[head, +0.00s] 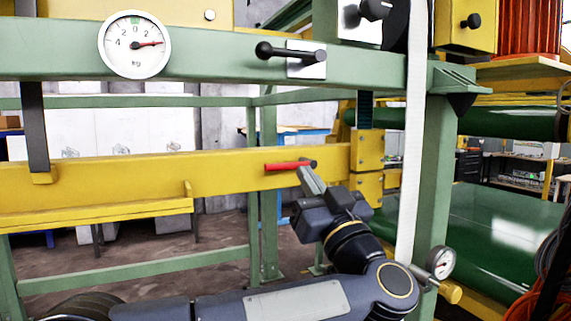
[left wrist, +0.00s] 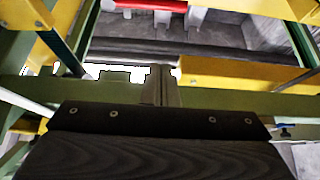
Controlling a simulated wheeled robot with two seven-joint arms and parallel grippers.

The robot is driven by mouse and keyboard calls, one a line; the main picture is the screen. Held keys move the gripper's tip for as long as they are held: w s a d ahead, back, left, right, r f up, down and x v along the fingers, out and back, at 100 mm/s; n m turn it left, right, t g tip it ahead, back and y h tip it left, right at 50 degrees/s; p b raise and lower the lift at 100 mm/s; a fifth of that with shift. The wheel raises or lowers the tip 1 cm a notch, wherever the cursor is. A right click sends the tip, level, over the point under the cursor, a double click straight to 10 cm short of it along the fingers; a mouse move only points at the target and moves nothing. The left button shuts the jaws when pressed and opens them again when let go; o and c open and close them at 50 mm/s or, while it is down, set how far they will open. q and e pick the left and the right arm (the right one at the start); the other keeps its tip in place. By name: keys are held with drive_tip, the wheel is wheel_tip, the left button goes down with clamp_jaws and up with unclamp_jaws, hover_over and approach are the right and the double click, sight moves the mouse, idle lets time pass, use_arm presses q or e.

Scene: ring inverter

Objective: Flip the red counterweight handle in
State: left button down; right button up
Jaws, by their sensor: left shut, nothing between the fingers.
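The red counterweight handle (head: 286,166) is a short red bar with a dark pivot at its right end. It lies nearly level along the front of the yellow beam (head: 230,170) in the head view. My left gripper (head: 305,172) is shut and empty. Its fingertips point up and appear just below the pivot end of the handle; I cannot tell whether they touch. In the left wrist view the shut fingers (left wrist: 162,86) stand in the middle with nothing between them. A red bar (left wrist: 135,4) crosses the top edge there; I cannot tell whether it is the handle. My right gripper is not in view.
A green rail (head: 210,62) above carries a round gauge (head: 134,44) and a black lever (head: 290,52). A green post with a white strap (head: 412,130) stands right of my arm, near a small gauge (head: 440,262). Green rollers (head: 490,240) lie farther right.

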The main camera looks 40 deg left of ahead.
use_arm(q)
drive_tip(key=shift+a+r, duration=0.1)
wheel_tip(320, 180, up, 5)
drive_tip(key=p, duration=0.4)
hover_over(285, 165)
drive_tip(key=s+d, duration=0.2)
drive_tip(key=shift+w+a+f, duration=0.1)
drive_tip(key=shift+a+f, duration=0.1)
drive_tip(key=shift+f, duration=0.8)
drive_tip(key=shift+w+a+f, duration=0.1)
drive_tip(key=shift+a+f, duration=0.05)
drive_tip(key=shift+f, duration=0.85)
